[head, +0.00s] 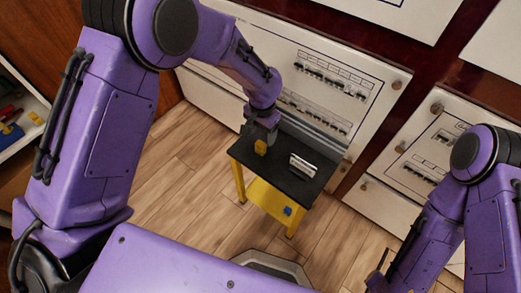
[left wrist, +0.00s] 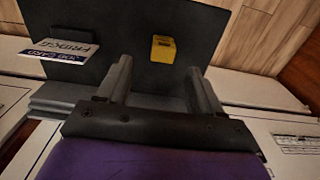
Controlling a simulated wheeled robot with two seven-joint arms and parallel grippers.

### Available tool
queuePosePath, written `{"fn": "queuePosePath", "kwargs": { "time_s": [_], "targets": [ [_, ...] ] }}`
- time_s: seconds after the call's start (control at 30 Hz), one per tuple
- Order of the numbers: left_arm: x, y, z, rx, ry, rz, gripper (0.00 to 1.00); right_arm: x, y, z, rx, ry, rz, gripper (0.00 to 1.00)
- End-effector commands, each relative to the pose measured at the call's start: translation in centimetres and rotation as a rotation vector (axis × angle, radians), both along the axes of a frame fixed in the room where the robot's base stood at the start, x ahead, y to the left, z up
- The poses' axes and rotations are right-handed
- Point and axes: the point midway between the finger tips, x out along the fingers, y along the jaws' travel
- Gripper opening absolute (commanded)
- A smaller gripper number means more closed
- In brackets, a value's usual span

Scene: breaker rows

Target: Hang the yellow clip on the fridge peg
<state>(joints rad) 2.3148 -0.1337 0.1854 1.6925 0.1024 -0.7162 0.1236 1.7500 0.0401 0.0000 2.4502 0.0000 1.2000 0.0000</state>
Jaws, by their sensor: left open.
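The yellow clip (head: 261,147) is a small block on the black top of a small table (head: 270,166). It also shows in the left wrist view (left wrist: 163,48), on the black top just past my fingertips. My left gripper (head: 262,133) is open and points down close to the clip; in the left wrist view its fingers (left wrist: 160,68) stand apart with nothing between them. I cannot make out which peg is the fridge one. My right gripper (head: 378,279) is low at the right, its fingers unclear.
White breaker panels (head: 375,75) with rows of black switches stand behind the table. A blue item (head: 287,211) is on the yellow lower shelf. Wooden floor (head: 180,190) lies clear left of the table.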

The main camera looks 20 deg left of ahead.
Motion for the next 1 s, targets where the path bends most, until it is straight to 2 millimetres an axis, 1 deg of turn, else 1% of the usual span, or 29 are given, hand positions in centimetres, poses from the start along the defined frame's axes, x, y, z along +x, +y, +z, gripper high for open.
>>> {"fn": "queuePosePath", "kwargs": {
  "time_s": [0.03, 0.23, 0.43, 0.53, 0.73, 0.77, 0.8, 0.87, 0.9, 0.93, 1.0],
  "targets": [
    [-0.1, 0.0, -1.2, 0.001, 0.002, 0.000, 0.66, 0.0, 0.0, -0.3, 0.000, 0.000, 0.000, 0.60],
    [0.0, 0.2, -3.7, 0.000, 0.002, 0.004, 0.66, 0.0, 0.0, -0.7, 0.000, 0.000, 0.000, 0.60],
    [0.1, 0.4, -7.4, 0.000, 0.002, 0.003, 0.66, 0.0, 0.0, -1.3, 0.000, 0.000, 0.000, 0.60],
    [0.1, 0.4, -8.1, 0.000, 0.001, 0.003, 0.66, 0.0, 0.0, -1.3, 0.000, 0.000, 0.000, 0.60],
    [0.2, 0.4, -8.1, 0.000, 0.000, 0.003, 0.66, 0.0, 0.0, -1.3, 0.000, 0.000, 0.000, 0.60],
    [0.2, 0.4, -8.1, 0.000, 0.000, 0.003, 0.59, 0.0, 0.0, -1.3, 0.000, 0.000, 0.000, 0.60],
    [0.1, 0.4, -8.1, -0.001, 0.000, 0.003, 0.46, 0.0, 0.0, -1.3, 0.000, 0.000, 0.000, 0.60],
    [0.1, 0.4, -8.1, -0.001, 0.000, 0.003, 0.27, 0.0, 0.0, -1.3, 0.000, 0.000, 0.000, 0.60],
    [0.1, 0.4, -8.1, -0.001, 0.000, 0.003, 0.14, 0.0, 0.0, -1.3, 0.000, 0.000, 0.000, 0.60],
    [0.1, 0.4, -8.1, -0.001, 0.000, 0.003, 0.11, 0.0, 0.0, -1.3, 0.000, 0.000, 0.000, 0.60],
    [0.2, 0.4, -8.1, -0.001, 0.000, 0.003, 0.11, 0.0, 0.0, -1.3, 0.000, 0.000, 0.000, 0.60]
  ]
}}
